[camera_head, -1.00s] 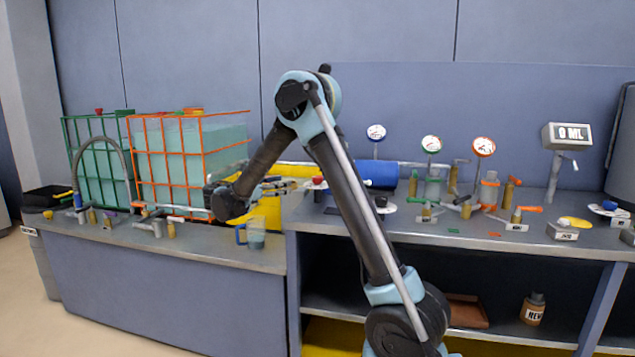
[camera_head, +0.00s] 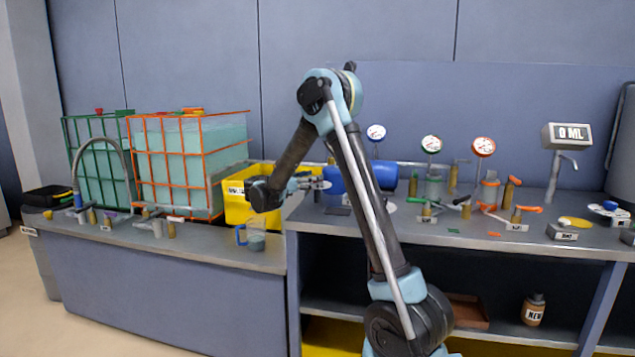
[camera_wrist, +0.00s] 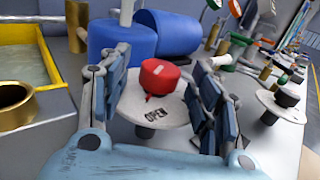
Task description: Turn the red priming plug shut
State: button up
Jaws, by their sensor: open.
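The red priming plug (camera_wrist: 160,76) stands on a round pale plate (camera_wrist: 150,104) marked OPEN in the wrist view. A light pointer mark shows on the plug's side, above the OPEN label. My gripper (camera_wrist: 160,88) is open, with one finger on the left and one on the right of the plug. It holds nothing, and I cannot tell whether either finger touches the plug. In the head view my gripper (camera_head: 310,183) is at the left end of the blue cylinder, and the plug is hidden there.
The blue cylinder (camera_head: 383,175) lies close behind the plug. A second round plate with a black knob (camera_wrist: 289,96) stands to the right. A yellow bin (camera_head: 236,198) and a jug (camera_head: 256,240) are to the left of my gripper.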

jog(key=shift+x, duration=1.5)
jog(key=c, duration=1.1)
